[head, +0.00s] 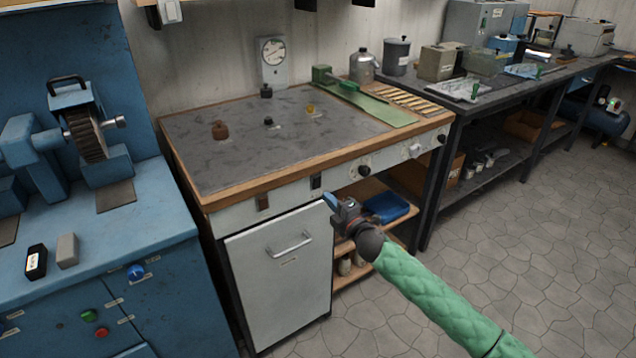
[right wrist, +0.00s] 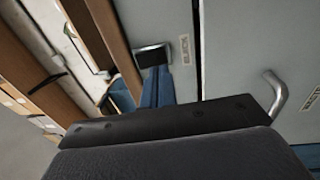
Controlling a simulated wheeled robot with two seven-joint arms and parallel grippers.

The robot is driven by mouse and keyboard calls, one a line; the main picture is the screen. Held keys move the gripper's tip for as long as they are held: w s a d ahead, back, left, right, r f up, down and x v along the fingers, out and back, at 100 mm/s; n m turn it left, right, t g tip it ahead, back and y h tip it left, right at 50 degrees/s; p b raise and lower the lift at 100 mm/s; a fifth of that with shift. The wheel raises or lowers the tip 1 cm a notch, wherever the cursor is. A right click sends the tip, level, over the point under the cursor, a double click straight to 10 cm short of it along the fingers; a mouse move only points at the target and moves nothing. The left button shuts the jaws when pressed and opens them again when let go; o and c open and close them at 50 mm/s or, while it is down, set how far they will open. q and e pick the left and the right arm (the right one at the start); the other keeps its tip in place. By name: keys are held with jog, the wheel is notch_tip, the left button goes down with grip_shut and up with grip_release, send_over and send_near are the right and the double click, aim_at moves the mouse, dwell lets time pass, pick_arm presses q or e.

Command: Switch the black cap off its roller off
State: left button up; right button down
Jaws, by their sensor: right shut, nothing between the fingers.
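A black rocker switch (head: 316,182) sits on the pale front panel of the wood-edged bench, and it also shows as a dark square in a metal frame in the right wrist view (right wrist: 152,56). Which way it is tipped is too small to tell. My right gripper (head: 331,200) is shut and empty, its blue fingertips just below and right of the switch in the head view. The fingers also show in the right wrist view (right wrist: 163,86), close to the switch; I cannot tell whether they touch. My left gripper is out of view.
A brown switch (head: 262,202) is left on the panel; a black knob (head: 364,170) is to the right. Below are a cabinet door with a handle (head: 290,245) and a shelf with a blue tray (head: 387,207). Small capped pieces stand on the grey bench top (head: 350,125).

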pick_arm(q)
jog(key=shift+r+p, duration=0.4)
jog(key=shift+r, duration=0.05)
pick_arm(e)
jog(key=shift+r+v, duration=0.2)
jog(key=shift+v, duration=1.85)
